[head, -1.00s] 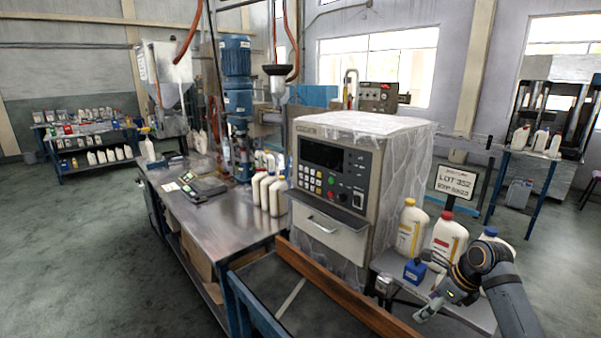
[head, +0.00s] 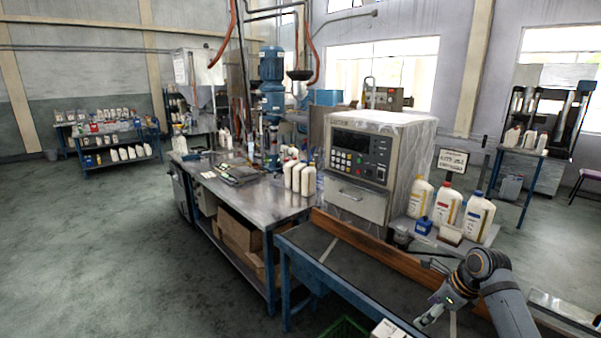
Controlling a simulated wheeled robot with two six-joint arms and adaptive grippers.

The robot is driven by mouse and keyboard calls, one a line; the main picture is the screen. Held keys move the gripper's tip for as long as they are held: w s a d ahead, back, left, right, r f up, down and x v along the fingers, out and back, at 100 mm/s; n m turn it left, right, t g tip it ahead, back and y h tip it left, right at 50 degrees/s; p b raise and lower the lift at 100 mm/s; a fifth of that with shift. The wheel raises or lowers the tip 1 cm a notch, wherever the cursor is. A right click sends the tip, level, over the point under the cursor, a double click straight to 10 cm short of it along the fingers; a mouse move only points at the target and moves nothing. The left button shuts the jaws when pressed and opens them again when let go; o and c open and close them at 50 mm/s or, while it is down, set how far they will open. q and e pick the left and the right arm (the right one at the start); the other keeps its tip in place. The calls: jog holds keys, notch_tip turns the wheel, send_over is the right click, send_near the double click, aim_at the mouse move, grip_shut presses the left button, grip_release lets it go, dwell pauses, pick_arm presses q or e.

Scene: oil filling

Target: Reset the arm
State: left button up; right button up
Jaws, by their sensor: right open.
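My right gripper (head: 432,312) is at the lower right in the head view, at the end of my grey arm. It is open and I see nothing between its fingers. It hangs over or in front of the dark low bench (head: 335,262), apart from the bottles. My left gripper does not show.
Bottles with yellow (head: 419,199), red (head: 447,208) and blue (head: 478,217) caps stand right of the control box (head: 372,165). A small blue container (head: 423,225) is beside them. A wooden rail (head: 375,247) edges the bench. Open floor (head: 120,240) lies left.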

notch_tip(320, 180, down, 14)
jog(key=d+n, duration=0.2)
jog(key=n, duration=0.1)
jog(key=s+f+n+h, duration=0.1)
jog(key=s+f+n, duration=0.3)
jog(key=f, duration=0.5)
jog(key=s+f+n+g+h, duration=0.1)
jog(key=s+f+n, duration=0.2)
jog(key=s+f, duration=0.45)
jog(key=s+f+n+h, duration=0.1)
jog(key=s+f+n, duration=0.25)
jog(key=f, duration=0.55)
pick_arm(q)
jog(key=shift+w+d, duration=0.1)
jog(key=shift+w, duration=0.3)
pick_arm(e)
jog(key=s+a+f+n, duration=0.2)
jog(key=s+f+n, duration=0.2)
jog(key=s, duration=0.6)
jog(key=s+a+f+n, duration=0.2)
jog(key=s+f+n, duration=0.3)
jog(key=s, duration=0.6)
jog(key=s+a+f+n+g, duration=0.1)
jog(key=s+f+n, duration=0.4)
jog(key=s, duration=0.6)
jog(key=shift+a+h, duration=0.3)
jog(key=shift+a, duration=0.5)
jog(key=shift+c, duration=0.2)
